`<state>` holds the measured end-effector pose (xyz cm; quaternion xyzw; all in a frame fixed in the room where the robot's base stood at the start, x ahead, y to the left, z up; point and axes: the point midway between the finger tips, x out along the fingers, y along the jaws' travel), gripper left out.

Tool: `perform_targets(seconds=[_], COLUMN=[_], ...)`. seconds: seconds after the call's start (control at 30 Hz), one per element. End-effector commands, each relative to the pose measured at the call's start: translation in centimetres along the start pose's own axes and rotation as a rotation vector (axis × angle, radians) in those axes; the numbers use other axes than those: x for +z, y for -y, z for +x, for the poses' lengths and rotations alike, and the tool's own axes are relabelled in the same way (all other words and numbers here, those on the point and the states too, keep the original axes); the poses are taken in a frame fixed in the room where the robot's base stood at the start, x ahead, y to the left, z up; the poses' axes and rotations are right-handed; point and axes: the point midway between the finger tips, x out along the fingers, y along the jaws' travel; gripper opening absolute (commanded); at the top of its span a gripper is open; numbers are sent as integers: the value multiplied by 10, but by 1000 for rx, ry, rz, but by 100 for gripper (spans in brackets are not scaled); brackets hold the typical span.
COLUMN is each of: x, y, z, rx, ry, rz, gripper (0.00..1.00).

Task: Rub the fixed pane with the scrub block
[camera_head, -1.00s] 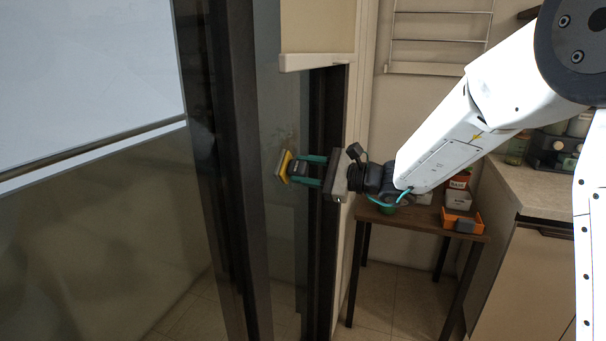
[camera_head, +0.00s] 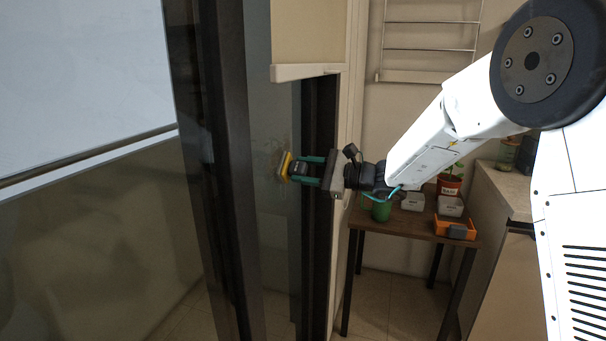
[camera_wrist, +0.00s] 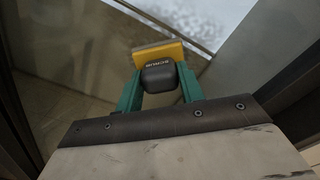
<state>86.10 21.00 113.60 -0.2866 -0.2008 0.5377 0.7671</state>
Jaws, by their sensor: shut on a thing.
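The scrub block (camera_head: 286,165) has a yellow pad and a dark grip. My gripper (camera_head: 308,170) has green fingers and is shut on the block's dark grip, with the pad facing left. In the wrist view, the yellow pad (camera_wrist: 158,52) sits beyond the dark grip (camera_wrist: 160,75), between the green fingers of my gripper (camera_wrist: 159,92). The fixed pane (camera_head: 272,110) is the glass between the dark frame posts, with a faint smudged patch around the block. I cannot tell whether the pad touches the glass.
A dark frame post (camera_head: 228,150) stands left of the block, and another dark post (camera_head: 322,230) stands close to my gripper. A small wooden table (camera_head: 405,224) to the right holds a green cup (camera_head: 378,208), a potted plant (camera_head: 450,183) and an orange bin (camera_head: 456,228).

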Motion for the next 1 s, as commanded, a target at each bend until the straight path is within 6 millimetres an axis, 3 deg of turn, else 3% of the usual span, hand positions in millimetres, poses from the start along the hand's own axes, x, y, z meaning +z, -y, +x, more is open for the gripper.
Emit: perform_targets(seconds=[1.0], x=[-38], y=[44], z=[3], rx=[1], ry=[2], rz=[-2], gripper=[20])
